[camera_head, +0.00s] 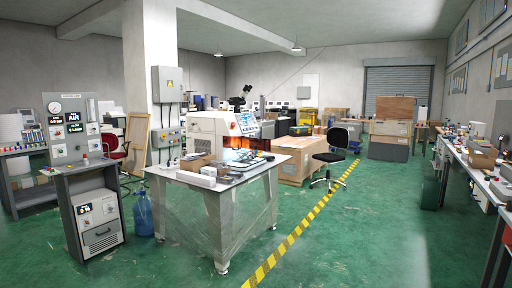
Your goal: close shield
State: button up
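A cream machine (207,126) with a control panel stands on the table in the middle of the view. Next to it is a dark red-orange see-through panel (258,144), which looks like the shield. A bright orange glow shows at its left part. Small grey and metallic parts lie on the tabletop below the panel. The panel is too small in the view to tell whether it is open or closed. My gripper is not in view.
The wrapped table (240,208) has white boxes at its front edge. A panel stand (75,178) and a blue bottle (143,215) are to the left. A black chair (331,160) stands to the right. Green floor (365,235) is clear around the yellow-black tape.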

aim_at(254, 143)
jog(key=i+j, duration=0.15)
jog(key=i, duration=1.2)
jog(key=j+u, duration=0.05)
